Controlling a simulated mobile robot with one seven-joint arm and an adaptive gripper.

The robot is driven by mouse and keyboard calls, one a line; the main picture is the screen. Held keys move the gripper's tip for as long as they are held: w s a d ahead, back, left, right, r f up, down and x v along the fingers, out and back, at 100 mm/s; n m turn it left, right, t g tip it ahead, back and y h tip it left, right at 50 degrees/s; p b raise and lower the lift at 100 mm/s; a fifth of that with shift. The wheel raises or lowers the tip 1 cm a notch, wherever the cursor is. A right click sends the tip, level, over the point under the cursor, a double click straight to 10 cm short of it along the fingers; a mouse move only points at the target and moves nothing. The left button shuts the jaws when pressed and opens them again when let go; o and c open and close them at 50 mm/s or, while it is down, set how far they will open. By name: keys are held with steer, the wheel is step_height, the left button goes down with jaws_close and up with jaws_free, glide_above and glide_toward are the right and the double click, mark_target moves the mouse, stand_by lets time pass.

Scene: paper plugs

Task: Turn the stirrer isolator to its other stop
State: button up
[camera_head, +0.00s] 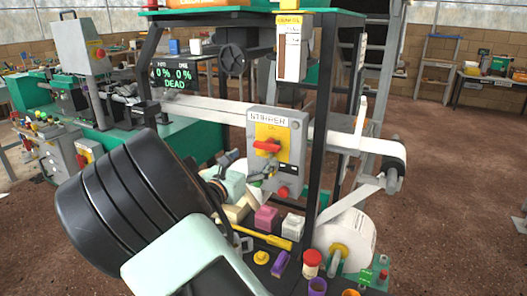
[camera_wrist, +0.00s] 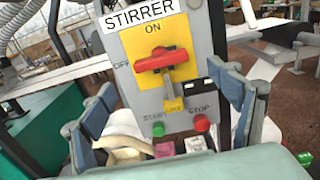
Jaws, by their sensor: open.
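The stirrer isolator is a red rotary handle (camera_wrist: 160,60) on a yellow plate (camera_wrist: 135,42) on a grey box. In the wrist view the handle lies roughly crosswise, its left end towards the OFF mark; ON is printed above. The handle also shows in the head view (camera_head: 267,147). A STIRRER label (camera_wrist: 138,13) tops the box. My gripper (camera_wrist: 165,108) is open, its blue-grey fingers standing apart at left and right of the box in the wrist view. Nothing is between them at the tips that I can see. In the head view my arm partly hides the gripper.
Below the handle are a yellow tab (camera_wrist: 173,103), a green START button (camera_wrist: 158,129) and a red STOP button (camera_wrist: 202,123). A cluttered shelf with a pink block (camera_head: 267,218) and a yellow tool (camera_head: 265,236) lies beneath. A paper roll (camera_head: 345,235) stands right; a black post (camera_head: 322,120) is close beside the box.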

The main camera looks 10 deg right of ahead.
mark_target(265, 149)
steer(key=x, duration=0.7)
steer(key=shift+w+d+b, duration=0.2)
steer(key=shift+w+b, duration=0.05)
steer(key=shift+b, duration=0.1)
steer(key=shift+c, duration=0.6)
steer(key=c, duration=1)
steer(key=shift+f, duration=0.1)
steer(key=shift+c, duration=0.2)
